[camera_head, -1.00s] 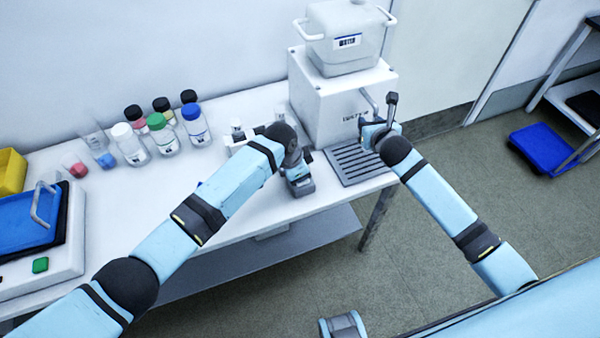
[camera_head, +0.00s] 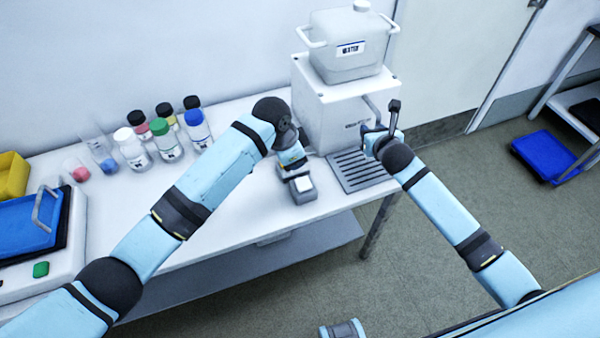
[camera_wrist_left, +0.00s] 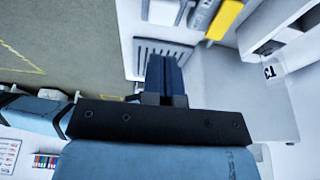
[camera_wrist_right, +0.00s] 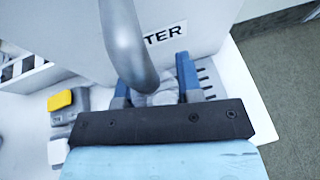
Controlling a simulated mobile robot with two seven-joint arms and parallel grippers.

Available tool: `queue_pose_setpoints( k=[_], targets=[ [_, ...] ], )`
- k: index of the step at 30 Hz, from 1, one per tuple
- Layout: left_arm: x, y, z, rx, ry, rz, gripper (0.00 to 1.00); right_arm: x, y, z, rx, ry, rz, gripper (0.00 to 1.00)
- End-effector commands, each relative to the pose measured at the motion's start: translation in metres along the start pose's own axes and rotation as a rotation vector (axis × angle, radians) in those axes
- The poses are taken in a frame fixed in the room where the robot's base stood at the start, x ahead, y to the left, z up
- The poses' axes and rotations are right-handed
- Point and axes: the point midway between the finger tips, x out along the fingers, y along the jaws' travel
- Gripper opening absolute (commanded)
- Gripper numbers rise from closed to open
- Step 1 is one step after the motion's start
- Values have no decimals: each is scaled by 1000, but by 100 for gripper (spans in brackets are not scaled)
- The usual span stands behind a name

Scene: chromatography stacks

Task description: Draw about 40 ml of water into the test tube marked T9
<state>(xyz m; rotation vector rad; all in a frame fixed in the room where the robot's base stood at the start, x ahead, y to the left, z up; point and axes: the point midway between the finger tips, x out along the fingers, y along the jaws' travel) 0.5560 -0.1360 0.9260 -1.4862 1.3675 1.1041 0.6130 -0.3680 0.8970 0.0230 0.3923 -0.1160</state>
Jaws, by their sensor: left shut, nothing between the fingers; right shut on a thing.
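The white water dispenser (camera_head: 330,110), marked WATER, stands at the table's back right with its grey drip tray (camera_head: 362,172) in front. My right gripper (camera_head: 372,140) is at its spout. In the right wrist view, the fingers are around a pale, clear thing (camera_wrist_right: 160,98), probably a test tube, below the grey spout (camera_wrist_right: 125,45). Its mark and water level cannot be read. My left gripper (camera_wrist_left: 165,75) is shut and empty, pointing towards the drip tray.
A water tank (camera_head: 345,60) sits on the dispenser. A blue-topped device (camera_head: 25,220) and a yellow box (camera_head: 12,175) are far left.

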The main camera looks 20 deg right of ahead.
Motion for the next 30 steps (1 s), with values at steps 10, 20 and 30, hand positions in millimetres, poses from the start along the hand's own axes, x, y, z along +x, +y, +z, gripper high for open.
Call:
queue_pose_setpoints(
  k=[10, 20, 30],
  targets=[
    [-41, 0, -1, 1, 2, -1, 0, 0, 0, 0, 0, 0, 0, 11],
    [-42, 0, -2, 2, 3, -1, 0, 0, 0, 0, 0, 0, 0, 11],
    [-42, 0, -2, 2, 3, -1, 0, 0, 0, 0, 0, 0, 0, 11]
  ],
)
